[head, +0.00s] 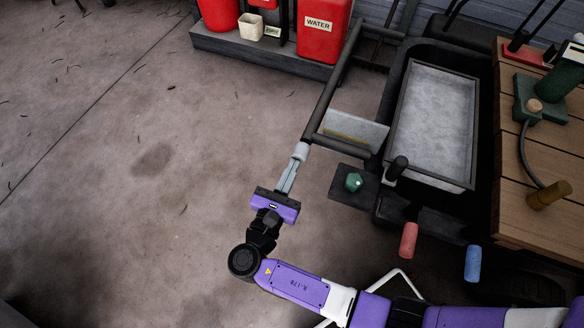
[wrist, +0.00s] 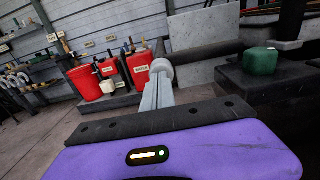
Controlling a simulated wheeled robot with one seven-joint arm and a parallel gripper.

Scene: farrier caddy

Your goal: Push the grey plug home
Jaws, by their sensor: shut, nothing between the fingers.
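The grey plug (head: 301,150) is a light, rounded cap at the near end of a dark tube (head: 318,118), part of the frame beside the caddy. In the wrist view the plug (wrist: 161,68) sits straight ahead of the fingertips, with the dark tube (wrist: 208,50) running back to the right. My gripper (head: 294,163) is shut and empty, its pale fingers lined up with the tube and pointing at the plug. The tips (wrist: 159,84) are at the plug's near face; I cannot tell whether they touch it. How deep the plug sits is unclear.
A grey tray (head: 432,120) in a dark housing stands right of the tube. Red water buckets (head: 322,30) stand behind. The floor (head: 120,170) at left is clear.

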